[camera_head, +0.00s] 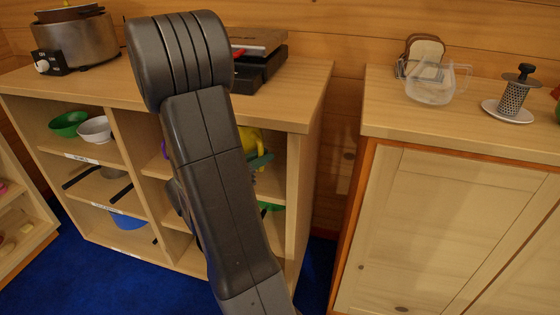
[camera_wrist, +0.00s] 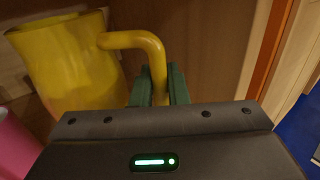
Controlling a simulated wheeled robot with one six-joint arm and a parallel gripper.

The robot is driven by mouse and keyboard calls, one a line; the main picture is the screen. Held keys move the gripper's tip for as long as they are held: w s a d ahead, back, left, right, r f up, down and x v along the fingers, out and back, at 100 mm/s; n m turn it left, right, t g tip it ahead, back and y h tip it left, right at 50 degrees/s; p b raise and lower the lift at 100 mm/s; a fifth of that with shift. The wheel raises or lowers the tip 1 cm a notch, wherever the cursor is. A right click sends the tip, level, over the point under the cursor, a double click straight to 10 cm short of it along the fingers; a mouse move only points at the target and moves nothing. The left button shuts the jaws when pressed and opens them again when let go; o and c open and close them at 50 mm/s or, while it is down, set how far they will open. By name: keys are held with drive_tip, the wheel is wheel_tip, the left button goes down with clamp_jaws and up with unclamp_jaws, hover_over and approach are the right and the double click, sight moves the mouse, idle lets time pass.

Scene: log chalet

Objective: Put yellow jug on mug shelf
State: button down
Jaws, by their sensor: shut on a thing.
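The yellow jug (camera_wrist: 70,65) fills the left of the wrist view, with its curved handle reaching right. My gripper (camera_wrist: 160,88) is shut on the handle, its green fingers on either side of it. In the head view a part of the yellow jug (camera_head: 249,137) shows at the upper right compartment of the shelf unit (camera_head: 290,95), mostly hidden behind my arm. My gripper also shows there as a green patch (camera_head: 262,159). Whether the jug rests on the shelf board cannot be told.
A pink thing (camera_wrist: 15,145) is beside the jug at the lower left. Green (camera_head: 68,123) and white (camera_head: 95,129) bowls sit in the upper left compartment. A cooker (camera_head: 75,40) stands on top. A cabinet (camera_head: 440,225) with a clear jug (camera_head: 432,88) stands right, across a narrow gap.

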drive_tip(key=shift+w+d+f+b, duration=0.45)
drive_tip(key=shift+w+d+f, duration=0.1)
drive_tip(key=shift+w+d, duration=0.25)
drive_tip(key=shift+w+d+f+b, duration=0.5)
drive_tip(key=shift+w+d+f, duration=0.1)
drive_tip(key=shift+d, duration=0.3)
drive_tip(key=shift+w+d+f+b, duration=0.45)
drive_tip(key=shift+w+d+f, duration=0.15)
drive_tip(key=shift+d, duration=0.25)
drive_tip(key=shift+f, duration=0.15)
drive_tip(key=c, duration=1.7)
unclamp_jaws()
